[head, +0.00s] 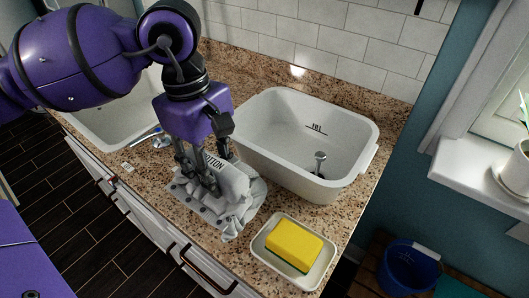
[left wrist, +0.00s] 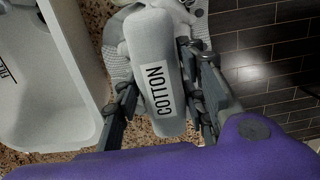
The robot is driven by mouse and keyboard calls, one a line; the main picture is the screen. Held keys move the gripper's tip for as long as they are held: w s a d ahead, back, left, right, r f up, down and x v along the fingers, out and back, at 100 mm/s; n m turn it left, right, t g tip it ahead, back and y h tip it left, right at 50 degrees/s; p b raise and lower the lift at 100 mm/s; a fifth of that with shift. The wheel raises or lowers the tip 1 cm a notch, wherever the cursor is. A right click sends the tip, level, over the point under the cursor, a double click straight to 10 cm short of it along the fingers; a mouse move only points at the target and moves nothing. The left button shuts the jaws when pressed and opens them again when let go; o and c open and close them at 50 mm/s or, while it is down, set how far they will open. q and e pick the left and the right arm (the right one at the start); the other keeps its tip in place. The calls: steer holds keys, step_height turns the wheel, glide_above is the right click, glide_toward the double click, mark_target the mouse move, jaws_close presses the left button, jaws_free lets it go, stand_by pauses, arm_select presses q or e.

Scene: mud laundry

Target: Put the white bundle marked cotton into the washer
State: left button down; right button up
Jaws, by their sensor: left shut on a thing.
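The white bundle (head: 238,183) lies on the speckled granite counter, between the white basin and the counter's front edge. My left gripper (head: 204,183) points down at the bundle. Its fingers (left wrist: 160,112) are on either side of the bundle and shut on it. A grey dotted cloth (head: 190,198) shows beside and under the bundle. The washer is not seen in either view. My right gripper is not in view.
A dish (head: 318,270) with a yellow sponge (head: 294,244) is at the front right. A white sink (head: 107,128) is at left. A blue bucket (head: 410,270) stands lower right.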

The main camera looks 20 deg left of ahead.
arm_select(q)
steer(key=w+f, duration=0.2)
steer(key=shift+a+f, duration=0.3)
steer(key=shift+a, duration=0.05)
steer(key=shift+w+f, duration=0.15)
steer(key=shift+f, duration=1.55)
steer(key=shift+f, duration=0.15)
steer(key=c, duration=1.1)
jaws_free()
